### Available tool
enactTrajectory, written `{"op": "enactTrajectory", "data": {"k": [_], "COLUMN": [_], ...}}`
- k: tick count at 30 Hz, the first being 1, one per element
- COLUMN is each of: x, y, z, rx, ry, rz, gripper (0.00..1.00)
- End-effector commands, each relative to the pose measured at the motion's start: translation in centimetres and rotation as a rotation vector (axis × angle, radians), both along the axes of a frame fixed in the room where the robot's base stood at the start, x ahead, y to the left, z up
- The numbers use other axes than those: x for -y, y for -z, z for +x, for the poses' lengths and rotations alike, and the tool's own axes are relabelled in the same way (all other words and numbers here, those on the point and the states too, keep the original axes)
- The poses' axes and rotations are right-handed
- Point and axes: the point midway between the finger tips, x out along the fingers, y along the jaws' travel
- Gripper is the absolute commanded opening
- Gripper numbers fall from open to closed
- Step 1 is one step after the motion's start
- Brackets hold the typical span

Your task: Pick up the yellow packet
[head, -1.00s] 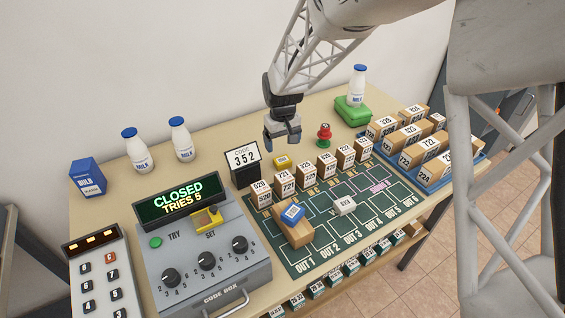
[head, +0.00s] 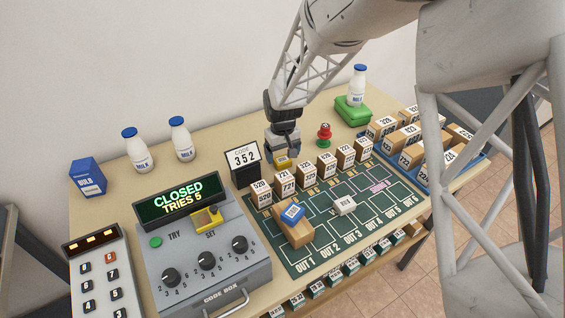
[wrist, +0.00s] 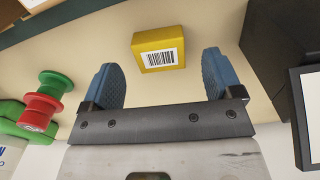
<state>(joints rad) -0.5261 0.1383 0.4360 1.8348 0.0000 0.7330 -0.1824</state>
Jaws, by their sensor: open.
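The yellow packet (head: 282,162) lies on the table behind the row of numbered boxes, to the right of the code sign. In the wrist view the yellow packet (wrist: 159,49) shows a white barcode label and sits just beyond the fingertips, between their lines. My gripper (head: 284,152) is right over the packet in the head view and hides part of it. In the wrist view my gripper (wrist: 163,75) is open, with its two blue fingers apart and nothing between them.
The code sign (head: 242,157) stands close on the left of my gripper. A red spool-shaped piece (head: 324,136) stands to the right. Numbered boxes (head: 285,183) line up in front.

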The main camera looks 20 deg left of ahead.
Motion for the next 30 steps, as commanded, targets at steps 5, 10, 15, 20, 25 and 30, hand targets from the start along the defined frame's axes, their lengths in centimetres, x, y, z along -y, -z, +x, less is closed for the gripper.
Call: {"op": "enactTrajectory", "data": {"k": [5,10,15,20,25,30], "x": [0.0,0.0,0.0,0.0,0.0,0.0], "y": [2.0,2.8,2.8,2.8,2.8,2.8], "z": [0.0,0.0,0.0,0.0,0.0,0.0], "rx": [-0.001,0.001,0.001,0.001,0.001,0.001], "ry": [0.0,0.0,0.0,0.0,0.0,0.0], "rz": [-0.001,0.001,0.001,0.001,0.001,0.001], "gripper": [0.85,0.85,0.85,0.85,0.85,0.64]}}
